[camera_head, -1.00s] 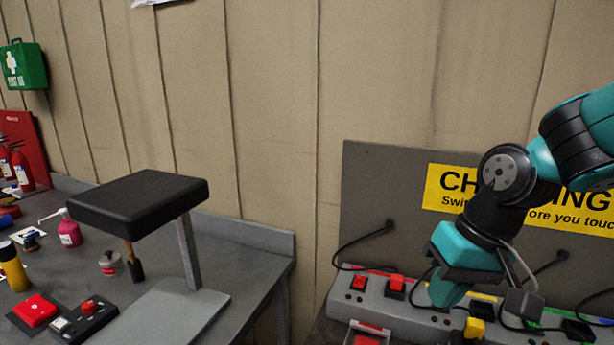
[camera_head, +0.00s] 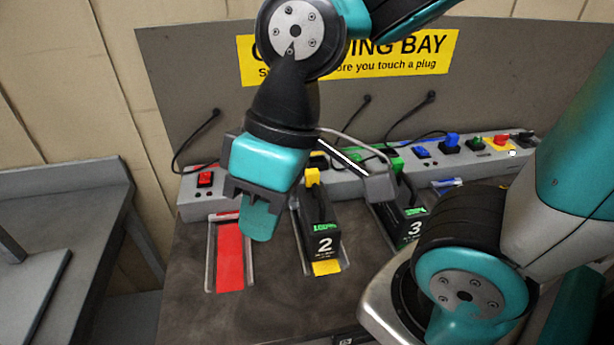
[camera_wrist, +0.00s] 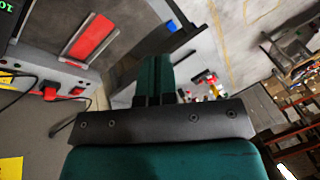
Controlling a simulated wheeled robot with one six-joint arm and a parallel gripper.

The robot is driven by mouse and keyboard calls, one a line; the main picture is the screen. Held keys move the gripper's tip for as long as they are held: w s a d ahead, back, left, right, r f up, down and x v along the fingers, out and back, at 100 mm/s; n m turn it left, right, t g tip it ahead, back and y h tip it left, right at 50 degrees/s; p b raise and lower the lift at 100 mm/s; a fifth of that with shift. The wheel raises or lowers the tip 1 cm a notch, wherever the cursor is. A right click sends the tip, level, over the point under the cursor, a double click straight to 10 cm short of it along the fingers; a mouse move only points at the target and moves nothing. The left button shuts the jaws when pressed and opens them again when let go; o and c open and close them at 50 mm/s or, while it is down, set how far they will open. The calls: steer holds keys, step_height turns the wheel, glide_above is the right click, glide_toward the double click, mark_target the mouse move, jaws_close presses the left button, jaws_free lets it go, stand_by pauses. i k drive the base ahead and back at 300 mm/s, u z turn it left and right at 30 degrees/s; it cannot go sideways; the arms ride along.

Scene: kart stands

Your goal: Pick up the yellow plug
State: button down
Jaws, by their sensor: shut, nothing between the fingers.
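The yellow plug (camera_head: 312,177) shows in the head view at the back end of the bay marked 2, close to the socket strip. Its lower part and its seating are not clear. My gripper (camera_head: 258,222) is shut and empty. In the picture its fingers are left of the yellow plug and in front of the strip, over the back of the red bay. They appear apart from the plug. In the wrist view the shut fingers (camera_wrist: 155,80) are in the middle, and the yellow plug does not show there.
The socket strip (camera_head: 345,182) runs along the grey backboard with several coloured plugs, switches and black cables. The red bay (camera_head: 230,258) is empty. Black battery packs 2 (camera_head: 322,238) and 3 (camera_head: 408,226) sit in their bays. Another table (camera_head: 62,190) stands left across a gap.

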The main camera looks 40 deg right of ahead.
mark_target(312, 175)
steer(key=u, duration=1.2)
steer(key=i, duration=0.4)
steer(key=z, duration=2.15)
